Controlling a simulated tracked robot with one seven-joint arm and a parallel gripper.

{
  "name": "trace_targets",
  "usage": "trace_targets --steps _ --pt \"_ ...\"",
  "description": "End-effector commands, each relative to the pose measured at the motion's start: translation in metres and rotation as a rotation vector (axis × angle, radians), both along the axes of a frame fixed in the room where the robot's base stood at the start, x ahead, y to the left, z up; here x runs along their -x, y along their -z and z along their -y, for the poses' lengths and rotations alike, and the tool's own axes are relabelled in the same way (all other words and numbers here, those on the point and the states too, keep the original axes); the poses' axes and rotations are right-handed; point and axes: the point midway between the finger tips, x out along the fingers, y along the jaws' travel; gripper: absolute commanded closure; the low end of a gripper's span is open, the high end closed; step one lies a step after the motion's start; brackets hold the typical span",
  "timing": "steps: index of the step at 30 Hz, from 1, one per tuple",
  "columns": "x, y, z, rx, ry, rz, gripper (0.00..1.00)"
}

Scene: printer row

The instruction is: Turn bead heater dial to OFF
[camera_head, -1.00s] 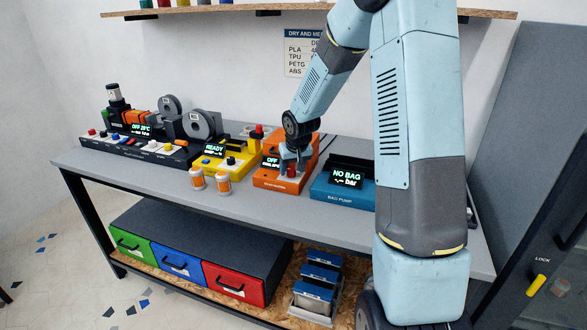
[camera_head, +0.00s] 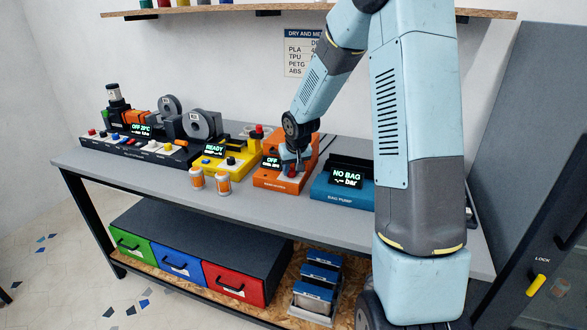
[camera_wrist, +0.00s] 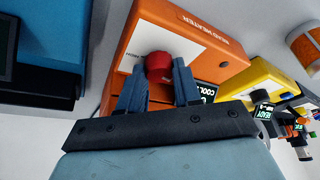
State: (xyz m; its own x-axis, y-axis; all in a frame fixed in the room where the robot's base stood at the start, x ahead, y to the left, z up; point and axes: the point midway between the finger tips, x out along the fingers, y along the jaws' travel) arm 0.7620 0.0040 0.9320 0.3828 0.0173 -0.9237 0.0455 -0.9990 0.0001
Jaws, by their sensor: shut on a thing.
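The bead heater (camera_head: 283,181) is an orange box on the bench, left of the blue bag pump. It also shows in the wrist view (camera_wrist: 196,42), with "BEAD HEATER" on its front. The red dial (camera_wrist: 158,66) stands on a white panel between my two fingers. My gripper (camera_wrist: 159,74) is shut on this dial. In the head view my gripper (camera_head: 291,166) comes down over the heater's top and mostly hides the dial.
The bag pump (camera_head: 342,182), reading NO BAG, stands close on the right. A yellow machine (camera_head: 225,160) reading READY and two orange-and-white canisters (camera_head: 209,182) stand on the left. The bench's front strip is bare. A shelf (camera_head: 215,11) hangs above.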

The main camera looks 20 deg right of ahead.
Motion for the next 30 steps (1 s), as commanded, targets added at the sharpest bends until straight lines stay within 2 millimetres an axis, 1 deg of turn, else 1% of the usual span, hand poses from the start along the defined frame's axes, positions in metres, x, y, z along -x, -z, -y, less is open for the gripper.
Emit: trace_targets --steps 12,23,24,30 --pt "0.0001 0.0007 0.0013 -0.001 -0.113 -0.002 0.98" --pt "0.0004 0.0007 0.0006 -0.001 -0.128 -0.002 0.98" --pt "0.0004 0.0008 0.0006 -0.001 -0.128 -0.002 0.65" --pt "0.0003 0.0006 0.0008 0.0 -0.128 -0.002 0.46"
